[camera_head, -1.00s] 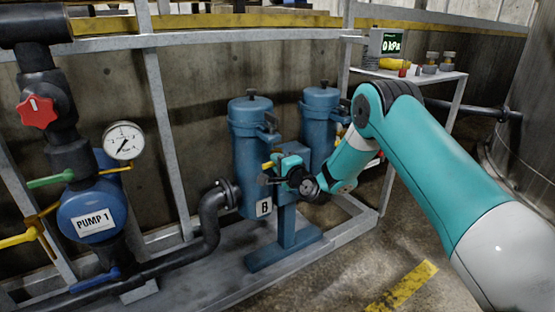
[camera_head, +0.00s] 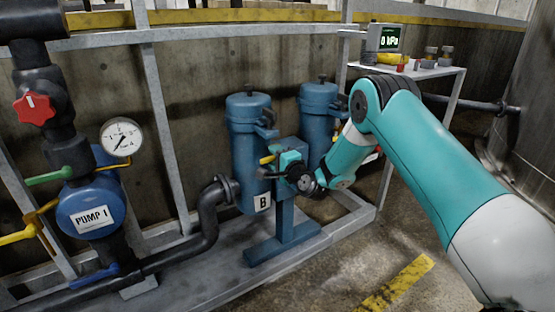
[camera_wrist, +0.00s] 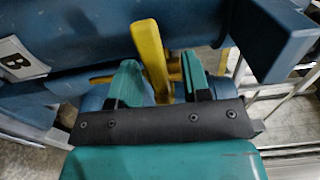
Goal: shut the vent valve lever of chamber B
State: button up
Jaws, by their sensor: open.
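Chamber B is a blue upright cylinder (camera_head: 248,135) with a white "B" label (camera_head: 262,202); the label also shows in the wrist view (camera_wrist: 18,62). The yellow vent valve lever (camera_head: 266,160) shows beside it, just left of my gripper (camera_head: 284,163). In the wrist view, the yellow lever (camera_wrist: 149,55) stands up between my two teal fingertips (camera_wrist: 160,78), tilted slightly. My gripper is open around the lever, with a gap visible on the right side. The lever's lower end is partly hidden behind my gripper, and I cannot tell whether the left finger touches it.
A second blue cylinder (camera_head: 318,115) stands to the right. Pump 1 (camera_head: 92,217) with a gauge (camera_head: 121,137), a red knob (camera_head: 34,108) and coloured levers is at left. Grey frame bars (camera_head: 165,130) surround the chambers. A small table (camera_head: 440,73) with a display (camera_head: 389,39) stands behind.

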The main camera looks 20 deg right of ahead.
jog(key=b+v, duration=1.4)
jog(key=v, duration=0.3)
jog(key=shift+s+d+b, duration=0.15)
jog(key=shift+s+b, duration=0.05)
jog(key=shift+b, duration=0.15)
jog(key=shift+r, duration=0.1)
jog(key=s+a+r+n+g+y, duration=0.3)
jog(key=s+a+n+g+y, duration=0.65)
jog(key=a+n, duration=0.7)
jog(key=s+d+f+n+g+h+p, duration=0.2)
jog(key=s+n+g+h, duration=0.55)
jog(key=s, duration=1.45)
notch_tip(320, 180, up, 39)
jog(key=m+h+p, duration=0.1)
jog(key=p, duration=3.6)
jog(key=shift+w+d+m+g+h+p, duration=0.3)
jog(key=shift+d+h, duration=0.1)
